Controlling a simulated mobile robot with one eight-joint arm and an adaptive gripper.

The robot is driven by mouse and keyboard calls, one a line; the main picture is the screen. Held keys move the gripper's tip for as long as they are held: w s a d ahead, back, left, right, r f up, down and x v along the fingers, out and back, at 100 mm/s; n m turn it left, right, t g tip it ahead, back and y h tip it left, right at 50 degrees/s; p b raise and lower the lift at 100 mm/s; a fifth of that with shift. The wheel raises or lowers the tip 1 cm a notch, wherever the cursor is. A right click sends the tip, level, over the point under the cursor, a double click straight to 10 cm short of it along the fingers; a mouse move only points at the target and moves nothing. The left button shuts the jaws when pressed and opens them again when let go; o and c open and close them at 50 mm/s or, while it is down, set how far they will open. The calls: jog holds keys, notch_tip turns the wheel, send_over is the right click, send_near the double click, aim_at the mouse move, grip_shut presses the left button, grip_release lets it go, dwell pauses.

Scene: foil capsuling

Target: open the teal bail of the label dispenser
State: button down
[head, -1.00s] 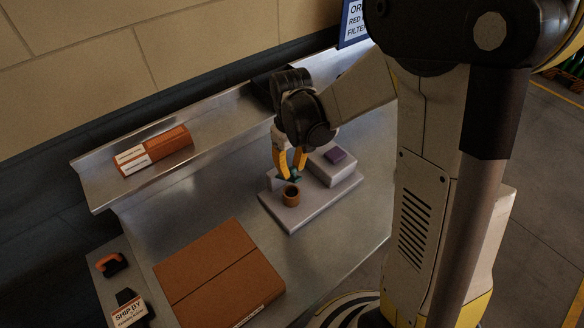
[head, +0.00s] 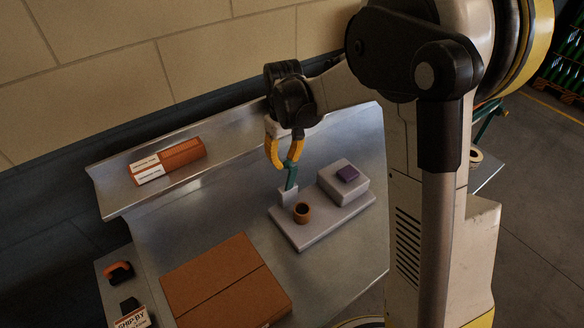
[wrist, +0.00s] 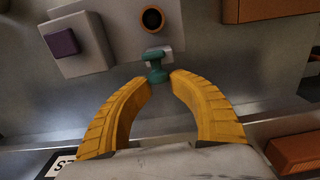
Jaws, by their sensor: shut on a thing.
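The label dispenser is a pale grey plate (head: 318,235) on the steel bench, with a small block (head: 287,196), a brown hollow cylinder (head: 302,213) and a larger raised block (head: 336,183) bearing a purple pad (head: 347,173). The teal bail (head: 291,179) stands nearly upright above the small block. My gripper (head: 289,163) has its yellow fingers closed on the bail's upper end. In the wrist view the teal bail (wrist: 156,66) shows at the fingertips (wrist: 160,78), and its gripped end is partly hidden between them.
A large brown carton (head: 225,282) lies on the bench at front left. Orange-brown boxes with white labels (head: 168,160) lie on the back ledge (head: 122,187). An orange-and-black tool (head: 119,271) is at the far left. Bare steel surrounds the dispenser's left side.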

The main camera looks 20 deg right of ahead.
jog(key=shift+w+a+f+g, duration=0.2)
jog(key=shift+w+g, duration=0.15)
jog(key=shift+w, duration=0.25)
jog(key=shift+w+a+f+g, duration=0.2)
jog(key=shift+w+g, duration=0.15)
jog(key=shift+w, duration=0.2)
jog(key=c, duration=1.2)
grip_release()
jog(key=shift+o, duration=0.2)
jog(key=shift+r, duration=0.15)
notch_tip(320, 180, up, 12)
jog(key=w, duration=0.1)
jog(key=shift+w+a, duration=0.25)
jog(key=shift+s, duration=0.1)
